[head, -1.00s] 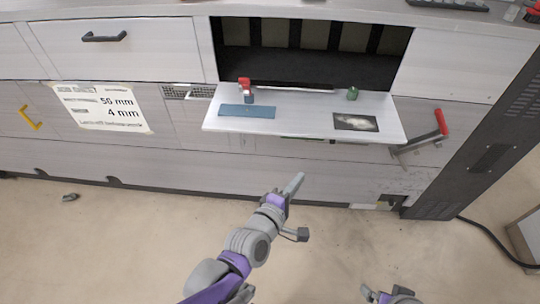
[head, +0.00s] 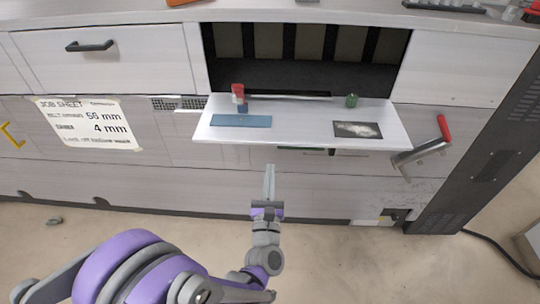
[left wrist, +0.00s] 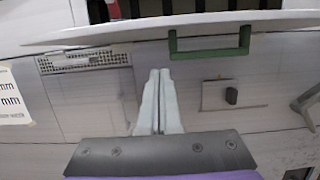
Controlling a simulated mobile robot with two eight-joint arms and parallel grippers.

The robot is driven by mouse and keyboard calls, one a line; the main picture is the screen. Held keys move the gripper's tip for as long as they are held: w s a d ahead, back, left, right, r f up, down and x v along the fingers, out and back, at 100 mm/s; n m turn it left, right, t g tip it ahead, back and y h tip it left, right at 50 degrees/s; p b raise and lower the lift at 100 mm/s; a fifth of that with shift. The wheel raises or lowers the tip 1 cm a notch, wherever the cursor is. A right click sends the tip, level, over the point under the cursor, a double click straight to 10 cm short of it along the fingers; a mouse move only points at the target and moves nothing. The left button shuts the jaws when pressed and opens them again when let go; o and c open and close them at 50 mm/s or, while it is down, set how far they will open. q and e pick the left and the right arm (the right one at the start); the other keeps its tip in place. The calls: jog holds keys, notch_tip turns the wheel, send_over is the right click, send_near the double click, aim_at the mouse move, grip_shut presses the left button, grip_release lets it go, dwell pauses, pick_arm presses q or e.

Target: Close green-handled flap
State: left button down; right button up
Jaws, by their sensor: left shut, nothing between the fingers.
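The flap (head: 295,121) is open, hinged down and standing out level like a shelf in front of a dark opening (head: 300,65). Its green handle (left wrist: 212,53) hangs on its underside in the left wrist view; only a bit of it shows below the flap edge in the head view (head: 318,152). My left gripper (head: 270,170) is shut and empty, pointing up just below the flap's front edge. In the left wrist view its fingertips (left wrist: 160,74) are below and left of the handle, apart from it. My right gripper is out of view.
On the flap lie a blue plate (head: 241,120), a red-capped bottle (head: 239,97), a small green item (head: 351,101) and a dark card (head: 358,130). A red-handled lever (head: 443,129) stands out at the right.

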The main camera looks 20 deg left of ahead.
pick_arm(q)
jog(key=shift+w+a+r+p, duration=0.1)
jog(key=shift+w+r+p, duration=0.15)
jog(key=shift+r, duration=0.5)
jog(key=shift+w+a+r+p, duration=0.1)
jog(key=shift+w+r, duration=0.3)
jog(key=shift+r, duration=0.35)
jog(key=shift+w+a+r+p, duration=0.1)
jog(key=shift+w+r+p, duration=0.15)
jog(key=shift+r, duration=0.5)
jog(key=shift+w+r, duration=0.1)
jog(key=shift+r, duration=0.05)
